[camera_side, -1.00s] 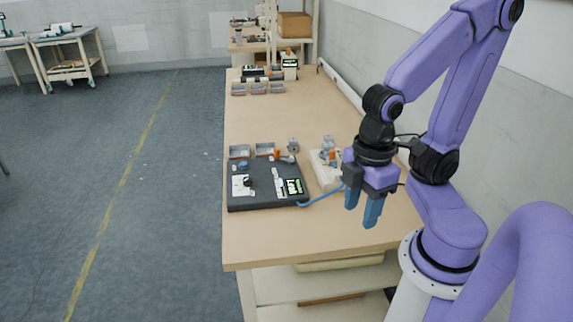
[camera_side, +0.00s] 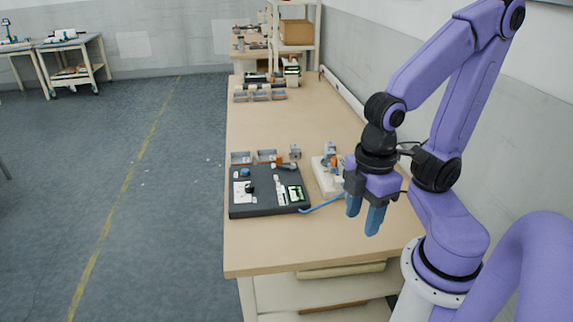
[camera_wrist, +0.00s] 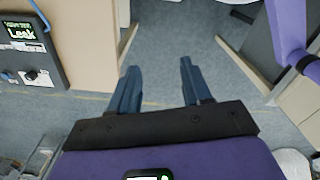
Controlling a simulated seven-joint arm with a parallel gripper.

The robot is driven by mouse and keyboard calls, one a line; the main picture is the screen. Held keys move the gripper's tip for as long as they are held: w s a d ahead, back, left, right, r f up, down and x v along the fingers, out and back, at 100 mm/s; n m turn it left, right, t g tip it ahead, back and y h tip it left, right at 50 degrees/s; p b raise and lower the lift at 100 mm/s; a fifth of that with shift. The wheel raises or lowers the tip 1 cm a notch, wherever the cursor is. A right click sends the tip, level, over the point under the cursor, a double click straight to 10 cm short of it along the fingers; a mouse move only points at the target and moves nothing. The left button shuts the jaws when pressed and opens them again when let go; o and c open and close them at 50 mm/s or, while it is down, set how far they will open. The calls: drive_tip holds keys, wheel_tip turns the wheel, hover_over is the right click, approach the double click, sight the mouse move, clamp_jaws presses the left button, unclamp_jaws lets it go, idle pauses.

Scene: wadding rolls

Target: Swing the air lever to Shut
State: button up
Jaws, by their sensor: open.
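A dark test panel (camera_side: 262,208) lies on the bench's near left part, with white plates, a black knob (camera_side: 249,187) and a small lit display (camera_side: 295,194). The panel also shows at the upper left of the wrist view (camera_wrist: 52,62), where the display (camera_wrist: 22,32) seems to read "Leak". A grey handle-like part (camera_side: 287,167) is at the panel's back edge; I cannot tell whether it is the air lever, and no Shut label is readable. My gripper (camera_side: 365,222) is open and empty, to the right of the panel and apart from it; its fingers also show in the wrist view (camera_wrist: 158,70).
A blue hose (camera_side: 322,205) runs from the panel's right edge toward my gripper. A white block with an orange part (camera_side: 324,178) stands behind the hose.

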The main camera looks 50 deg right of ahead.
drive_tip(key=w+a+r+m, duration=0.2)
drive_tip(key=w+m, duration=0.1)
drive_tip(key=w, duration=0.4)
drive_tip(key=w+a+r+m, duration=0.1)
drive_tip(key=w+a+m, duration=0.1)
drive_tip(key=w, duration=0.4)
drive_tip(key=w+d+m, duration=0.5)
drive_tip(key=w+d, duration=0.1)
drive_tip(key=w, duration=0.7)
drive_tip(key=w+d+m, duration=0.5)
drive_tip(key=w+d, duration=0.1)
drive_tip(key=w, duration=0.7)
drive_tip(key=w+d+f+m, duration=0.3)
drive_tip(key=d+m, duration=0.1)
drive_tip(key=d, duration=0.8)
drive_tip(key=w+d+f+m, duration=0.2)
drive_tip(key=d+m, duration=0.1)
drive_tip(key=d, duration=0.9)
drive_tip(key=f, duration=1.6)
drive_tip(key=shift+a+f, duration=0.25)
drive_tip(key=shift+f, duration=0.1)
drive_tip(key=shift+c, duration=0.3)
